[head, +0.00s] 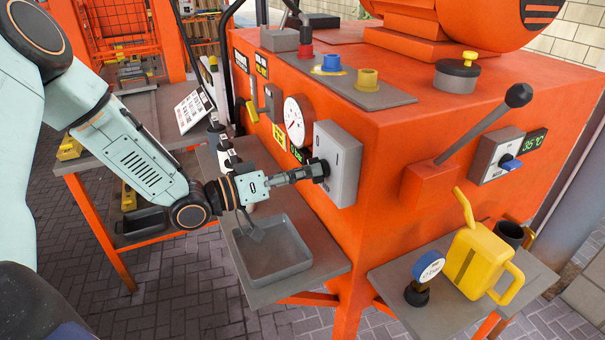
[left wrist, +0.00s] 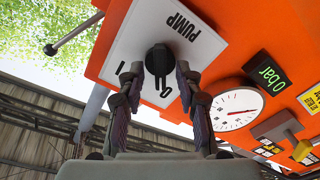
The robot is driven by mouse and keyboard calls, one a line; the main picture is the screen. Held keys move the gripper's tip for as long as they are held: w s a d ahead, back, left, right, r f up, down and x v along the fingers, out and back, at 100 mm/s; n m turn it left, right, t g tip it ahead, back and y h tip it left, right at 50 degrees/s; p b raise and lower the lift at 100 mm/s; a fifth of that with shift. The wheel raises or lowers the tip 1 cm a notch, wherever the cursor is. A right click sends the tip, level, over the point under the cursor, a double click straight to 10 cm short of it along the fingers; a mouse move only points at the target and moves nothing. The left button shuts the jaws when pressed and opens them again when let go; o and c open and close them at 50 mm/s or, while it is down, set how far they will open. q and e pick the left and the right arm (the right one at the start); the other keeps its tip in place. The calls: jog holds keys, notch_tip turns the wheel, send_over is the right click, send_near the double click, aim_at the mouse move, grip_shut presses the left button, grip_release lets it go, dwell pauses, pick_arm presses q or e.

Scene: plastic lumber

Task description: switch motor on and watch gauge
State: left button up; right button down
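The grey switch box (head: 341,163) is on the front of the orange machine. In the left wrist view its white plate (left wrist: 200,62) reads PUMP, with I and 0 marks. Its black knob (left wrist: 158,62) seems to point toward the 0. My left gripper (head: 312,171) is at the box; in the left wrist view its fingers (left wrist: 160,76) stand on either side of the knob, with small gaps seeming to show. The white round gauge (head: 297,121) is left of the box; it also shows in the left wrist view (left wrist: 235,108), beside a display (left wrist: 268,73) reading 0 bar. My right gripper is not in view.
A grey tray (head: 270,262) sits on a shelf below my left gripper. A long black-knobbed lever (head: 487,124) and a blue-knobbed switch (head: 508,163) are at the right. A yellow can (head: 478,262) stands on the right shelf. Yellow handles (head: 251,110) are left of the gauge.

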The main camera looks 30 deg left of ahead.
pick_arm(q)
jog(key=shift+c, duration=0.3)
grip_shut()
dwell(0.4)
jog(key=shift+d+m+p, duration=0.1)
jog(key=shift+m+p, duration=1.4)
jog(key=shift+m, duration=5.4)
